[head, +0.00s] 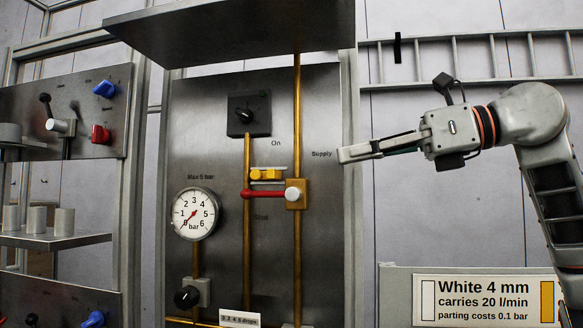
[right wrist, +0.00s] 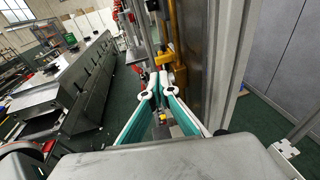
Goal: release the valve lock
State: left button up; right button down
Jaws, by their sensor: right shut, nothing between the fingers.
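A yellow lock piece (head: 266,174) sits on a bracket on the steel panel, just above a red valve lever (head: 265,194). The lever lies level and points left from a brass valve body (head: 296,201) with a pale round hub. The valve is on the right brass pipe, below the word "Supply". My right gripper (head: 341,155) is right of the valve and a little higher, apart from it in the picture, pointing left. In the right wrist view its fingers (right wrist: 156,84) are shut and empty. My left gripper is not in view.
A pressure gauge (head: 195,214) and a black knob (head: 187,297) are at the panel's left. A black switch (head: 249,114) is above. The panel's right upright (head: 351,220) stands near my fingertips. A sign (head: 484,301) is at lower right.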

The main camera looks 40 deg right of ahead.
send_near(260, 173)
jog(key=x, duration=0.5)
jog(key=shift+w+a+f+p, duration=0.1)
jog(key=shift+w+p, duration=0.05)
jog(key=shift+p, duration=0.2)
jog(key=shift+w+a+f, duration=0.1)
jog(key=shift+w+a, duration=0.2)
jog(key=shift+w, duration=0.25)
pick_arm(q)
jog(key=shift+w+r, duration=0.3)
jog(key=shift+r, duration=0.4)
pick_arm(e)
jog(key=shift+w, duration=0.1)
